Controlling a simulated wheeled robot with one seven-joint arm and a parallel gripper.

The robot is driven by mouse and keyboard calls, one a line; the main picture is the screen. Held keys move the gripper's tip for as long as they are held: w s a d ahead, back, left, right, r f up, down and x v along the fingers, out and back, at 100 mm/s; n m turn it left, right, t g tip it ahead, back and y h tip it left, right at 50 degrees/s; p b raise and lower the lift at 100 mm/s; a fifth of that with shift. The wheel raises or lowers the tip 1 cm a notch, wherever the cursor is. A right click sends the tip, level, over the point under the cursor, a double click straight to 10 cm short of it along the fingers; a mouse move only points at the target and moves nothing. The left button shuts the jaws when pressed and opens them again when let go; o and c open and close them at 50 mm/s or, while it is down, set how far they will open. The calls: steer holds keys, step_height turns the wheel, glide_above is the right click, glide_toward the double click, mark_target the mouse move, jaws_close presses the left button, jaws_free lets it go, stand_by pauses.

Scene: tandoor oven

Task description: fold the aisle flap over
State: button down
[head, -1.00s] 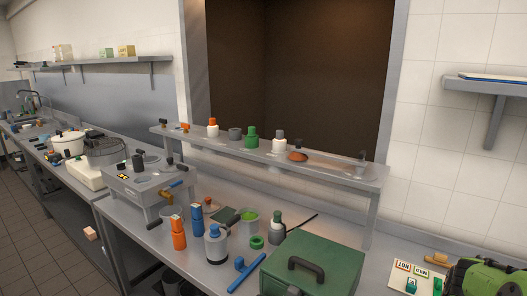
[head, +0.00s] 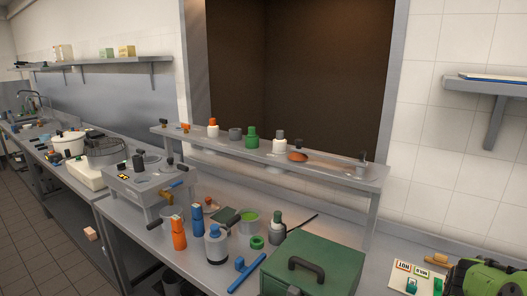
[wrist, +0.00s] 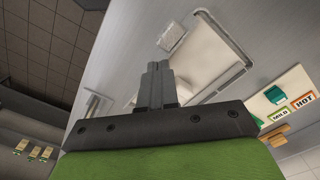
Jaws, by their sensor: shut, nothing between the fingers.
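My gripper (wrist: 156,85) shows in the wrist view with its two grey fingers together and nothing between them. It is over or near a light grey metal surface (wrist: 130,40). A pale rectangular panel or recess with a rounded grey rim (wrist: 240,48) lies beyond the fingertips, to the right. A small light block (wrist: 172,36) is at its upper left corner. I cannot tell for sure which part is the aisle flap. The fingers are not visible in the head view; only my green arm part shows at the lower right.
A board with HOT and MILD labels (head: 416,279) lies at the lower right; the MILD label (wrist: 281,114) also shows in the wrist view. A green case (head: 312,266), bottles (head: 216,245) and a blue T-shaped tool (head: 246,273) crowd the counter. A raised shelf (head: 335,172) stands behind.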

steer(key=shift+f, duration=0.15)
steer(key=shift+f+b, duration=0.15)
steer(key=shift+b, duration=0.15)
step_height(320, 180, up, 5)
steer(key=p, duration=0.4)
